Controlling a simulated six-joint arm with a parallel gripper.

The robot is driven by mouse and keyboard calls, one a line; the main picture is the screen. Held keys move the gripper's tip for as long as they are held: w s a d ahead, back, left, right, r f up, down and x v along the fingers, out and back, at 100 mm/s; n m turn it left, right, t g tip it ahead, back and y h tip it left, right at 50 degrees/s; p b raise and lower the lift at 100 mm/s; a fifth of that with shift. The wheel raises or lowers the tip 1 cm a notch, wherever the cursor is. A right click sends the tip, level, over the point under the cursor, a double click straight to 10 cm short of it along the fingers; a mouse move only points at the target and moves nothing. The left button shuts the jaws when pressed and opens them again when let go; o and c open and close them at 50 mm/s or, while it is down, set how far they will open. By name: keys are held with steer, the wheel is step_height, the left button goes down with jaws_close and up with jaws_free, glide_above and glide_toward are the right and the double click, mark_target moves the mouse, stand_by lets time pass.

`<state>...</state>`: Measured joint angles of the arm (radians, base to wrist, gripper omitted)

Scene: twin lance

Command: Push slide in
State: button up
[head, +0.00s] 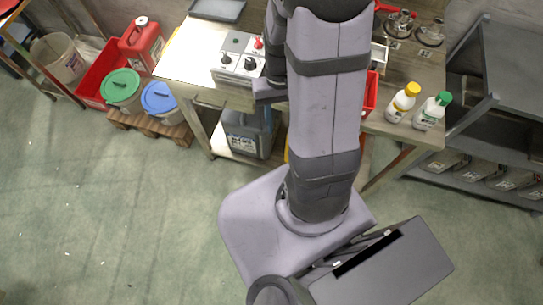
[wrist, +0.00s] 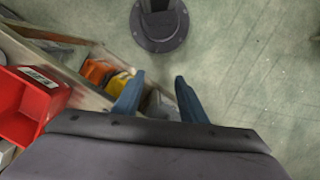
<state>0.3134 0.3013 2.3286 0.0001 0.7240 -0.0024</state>
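My gripper (wrist: 158,92) shows in the wrist view as two blue fingers spread apart, with nothing held between them. In the head view my arm hides it. No part is clearly recognisable as the slide. A wooden-edged compartment (wrist: 72,42) of the workbench, with orange (wrist: 97,71) and yellow (wrist: 118,83) things in it, lies left of and behind the fingers. I cannot tell whether it is a pulled-out drawer or a lower shelf. In the head view, a handle (head: 208,103) shows on the bench front. Contact between fingers and bench cannot be told.
A red bin (wrist: 28,105) sits at the left in the wrist view. The workbench (head: 187,65) carries a control box (head: 238,65) and bottles (head: 403,101). Buckets (head: 122,88) stand left, a grey shelf unit (head: 505,90) right. Green floor (head: 100,220) is free at front left.

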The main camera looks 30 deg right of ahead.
steer(key=s+a+f+n+b, duration=0.1)
steer(key=a+f+b, duration=0.1)
steer(key=f+b, duration=0.4)
steer(key=s+a+f+n+t+b, duration=0.1)
steer(key=s+a+f+b, duration=0.1)
steer(key=f+b, duration=0.5)
steer(key=shift+a+h+b, duration=0.3)
steer(key=shift+a+b, duration=0.05)
steer(key=shift+b, duration=1.25)
steer(key=shift+f, duration=0.1)
